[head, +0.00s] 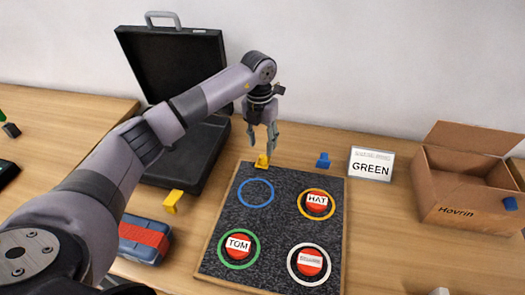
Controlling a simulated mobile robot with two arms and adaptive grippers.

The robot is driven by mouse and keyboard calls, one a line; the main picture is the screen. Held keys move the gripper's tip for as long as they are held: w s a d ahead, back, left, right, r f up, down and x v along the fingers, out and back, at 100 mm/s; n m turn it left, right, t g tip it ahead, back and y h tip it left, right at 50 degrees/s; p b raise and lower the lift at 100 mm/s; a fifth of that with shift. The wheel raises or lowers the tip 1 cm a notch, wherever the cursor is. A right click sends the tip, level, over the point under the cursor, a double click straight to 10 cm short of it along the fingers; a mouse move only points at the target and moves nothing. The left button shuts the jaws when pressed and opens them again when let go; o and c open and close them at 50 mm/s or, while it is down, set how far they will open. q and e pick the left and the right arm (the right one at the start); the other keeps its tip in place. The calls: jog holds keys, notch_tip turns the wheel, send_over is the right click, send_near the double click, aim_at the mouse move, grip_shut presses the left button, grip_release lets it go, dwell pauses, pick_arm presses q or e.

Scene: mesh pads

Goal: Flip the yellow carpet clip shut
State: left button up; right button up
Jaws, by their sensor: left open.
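A small yellow clip (262,161) sits at the back edge of the dark speckled carpet board (285,222), left of the middle. Whether its lever is up or down is too small to tell. My left gripper (263,146) hangs fingers down right above this clip. Its fingers are apart, and I cannot tell whether they touch the clip. Another yellow clip-like piece (172,201) lies left of the board, near the case. My right gripper is not in view.
Red discs, one marked HAT (317,202), sit in coloured rings on the board. A blue piece (323,160) and a GREEN sign (371,164) stand behind it. An open black case (172,62) is left, a cardboard box (462,190) right, a blue-red pouch (144,240) front left.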

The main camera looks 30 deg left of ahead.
aim_at(263, 157)
pick_arm(q)
jog(key=shift+d+f+p, duration=0.1)
jog(key=shift+f+p, duration=0.2)
jog(key=shift+f, duration=2.25)
jog(key=shift+c, duration=0.5)
grip_shut()
